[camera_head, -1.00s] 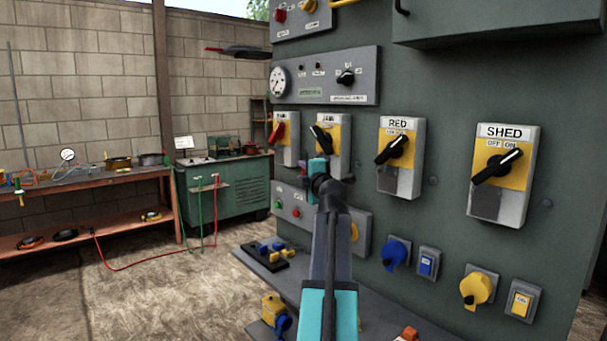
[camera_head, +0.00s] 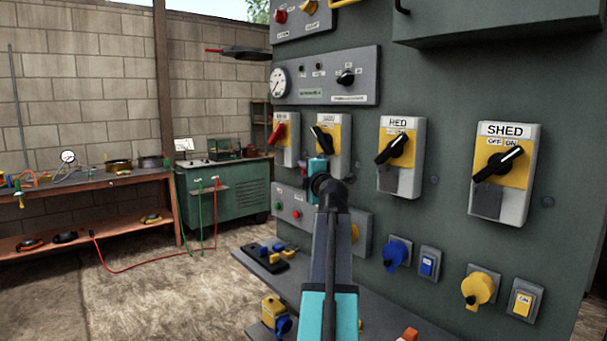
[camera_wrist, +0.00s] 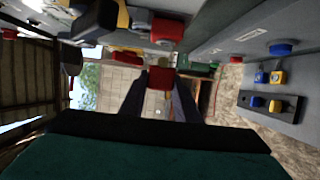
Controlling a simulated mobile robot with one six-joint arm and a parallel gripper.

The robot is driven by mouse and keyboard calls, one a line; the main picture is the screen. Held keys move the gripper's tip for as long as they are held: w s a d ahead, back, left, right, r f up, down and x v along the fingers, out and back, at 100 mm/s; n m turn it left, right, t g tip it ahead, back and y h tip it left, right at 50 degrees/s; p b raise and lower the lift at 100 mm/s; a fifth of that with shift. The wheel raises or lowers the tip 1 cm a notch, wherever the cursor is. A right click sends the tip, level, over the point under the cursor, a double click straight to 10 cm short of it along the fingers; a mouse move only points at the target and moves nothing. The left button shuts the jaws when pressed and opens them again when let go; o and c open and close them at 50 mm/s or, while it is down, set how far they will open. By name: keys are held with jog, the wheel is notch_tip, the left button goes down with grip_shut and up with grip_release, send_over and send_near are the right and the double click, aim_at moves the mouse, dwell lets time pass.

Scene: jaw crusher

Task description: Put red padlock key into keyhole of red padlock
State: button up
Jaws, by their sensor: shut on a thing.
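In the wrist view my gripper (camera_wrist: 159,88) is shut on a small red piece, the red padlock key (camera_wrist: 161,77), held between the fingertips. Its tip points away from the camera and cannot be made out. A larger red block (camera_wrist: 168,31) just beyond it looks like the red padlock. There seems to be a small gap between key and block. The keyhole is not visible. In the head view my arm hides the fingers and the key, near the left switches of the panel.
The green panel carries yellow-faced switches, including RED (camera_head: 401,157) and SHED (camera_head: 503,172). Blue (camera_head: 396,253) and yellow (camera_head: 480,289) sockets sit lower. A shelf (camera_head: 375,318) juts out below.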

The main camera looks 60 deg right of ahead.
jog(key=shift+s+d+b, duration=0.2)
jog(key=shift+d+b, duration=0.35)
jog(key=shift+b, duration=0.3)
jog(key=shift+s+d+b, duration=0.15)
jog(key=shift+d+b, duration=0.4)
jog(key=shift+b, duration=0.25)
dwell(1.1)
jog(key=o, duration=1.1)
jog(key=shift+a, duration=0.1)
jog(key=w+a+p, duration=0.1)
jog(key=w+a, duration=0.1)
jog(key=a, duration=0.6)
jog(key=shift+w+a, duration=0.2)
jog(key=shift+w, duration=0.2)
dwell(0.8)
dwell(0.5)
